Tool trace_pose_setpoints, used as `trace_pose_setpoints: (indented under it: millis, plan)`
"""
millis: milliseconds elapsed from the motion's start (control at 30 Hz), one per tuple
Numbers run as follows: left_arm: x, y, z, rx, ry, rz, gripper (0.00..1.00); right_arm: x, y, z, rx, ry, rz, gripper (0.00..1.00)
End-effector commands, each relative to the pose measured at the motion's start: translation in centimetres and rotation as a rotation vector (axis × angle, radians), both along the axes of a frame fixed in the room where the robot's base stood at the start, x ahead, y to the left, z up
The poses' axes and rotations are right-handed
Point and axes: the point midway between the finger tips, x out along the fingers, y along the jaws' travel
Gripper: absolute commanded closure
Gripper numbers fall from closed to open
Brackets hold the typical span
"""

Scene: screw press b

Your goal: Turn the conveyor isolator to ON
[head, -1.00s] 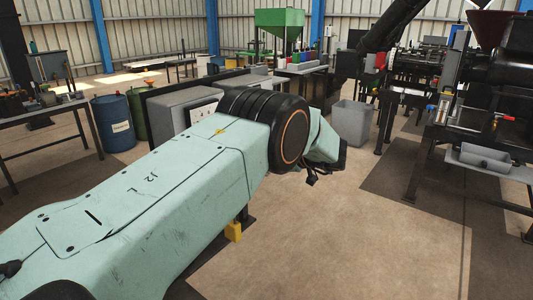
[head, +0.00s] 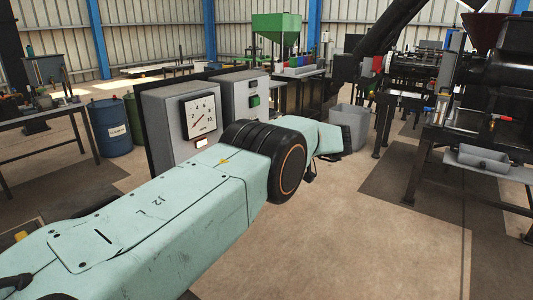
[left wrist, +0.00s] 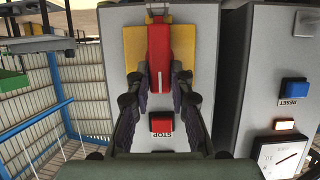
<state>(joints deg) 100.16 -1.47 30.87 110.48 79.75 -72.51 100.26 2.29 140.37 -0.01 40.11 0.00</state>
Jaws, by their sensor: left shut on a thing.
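The isolator's red handle (left wrist: 158,50) lies upright in the left wrist view, in front of a yellow plate (left wrist: 133,45) on a grey box. My left gripper (left wrist: 158,78) has its two dark fingers on either side of the handle's lower end and is shut on it. A red STOP button (left wrist: 161,124) shows between the fingers, its lettering upside down. I see no ON or OFF marking. In the head view my forearm hides the handle, and the gripper is mostly hidden too. My right gripper is in neither view.
A grey cabinet with a gauge (head: 199,113) stands beyond my arm; its blue RESET button (left wrist: 294,89) is in the wrist view. A second grey box with a green button (head: 254,100) is beside it. A grey bin (head: 350,127) stands right of them. Floor at front right is clear.

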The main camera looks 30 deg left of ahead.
Motion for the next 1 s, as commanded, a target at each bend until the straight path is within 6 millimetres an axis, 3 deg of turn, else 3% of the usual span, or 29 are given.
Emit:
trace_pose_setpoints:
  millis: [233, 267, 500, 833, 1000]
  plan:
    - [-0.2, -0.3, -0.7, -0.007, 0.013, -0.001, 1.00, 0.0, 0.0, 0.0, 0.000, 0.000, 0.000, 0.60]
    - [-0.2, -0.3, -0.7, -0.007, 0.013, -0.001, 0.77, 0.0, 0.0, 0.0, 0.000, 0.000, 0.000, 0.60]
    - [-0.1, -0.1, -0.4, -0.004, 0.007, 0.001, 0.57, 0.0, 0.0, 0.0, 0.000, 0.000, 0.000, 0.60]
    - [-0.1, -0.3, -0.1, -0.003, 0.002, 0.000, 0.57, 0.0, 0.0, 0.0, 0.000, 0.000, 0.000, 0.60]
    - [-0.1, -2.3, 0.8, -0.002, 0.001, -0.004, 0.57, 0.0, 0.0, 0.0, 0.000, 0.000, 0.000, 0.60]
